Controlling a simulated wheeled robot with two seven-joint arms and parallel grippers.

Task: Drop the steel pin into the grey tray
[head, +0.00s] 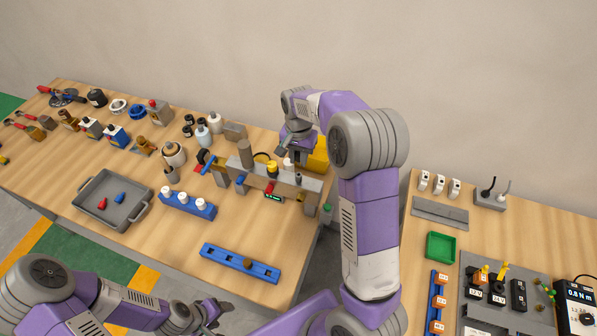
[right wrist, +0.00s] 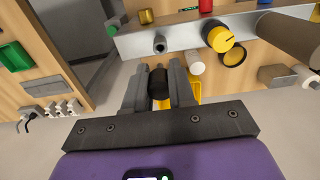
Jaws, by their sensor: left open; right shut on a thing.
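My right gripper (head: 296,158) is behind the grey rail (head: 232,174), its fingers partly hidden. In the right wrist view it (right wrist: 159,88) is shut on a short dark cylinder (right wrist: 160,86); I cannot tell from its look whether this is the steel pin. A grey peg (head: 298,179) stands on the rail, and it also shows in the right wrist view (right wrist: 160,45), apart from the fingers. My left gripper (head: 217,311) is open and empty at the front edge.
A blue block with white knobs (head: 188,205) and a blue socket strip (head: 238,263) lie in front of the rail. A yellow bin (head: 317,158) stands behind it. Bottles and tools crowd the back left. A gap separates the right table (head: 418,275).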

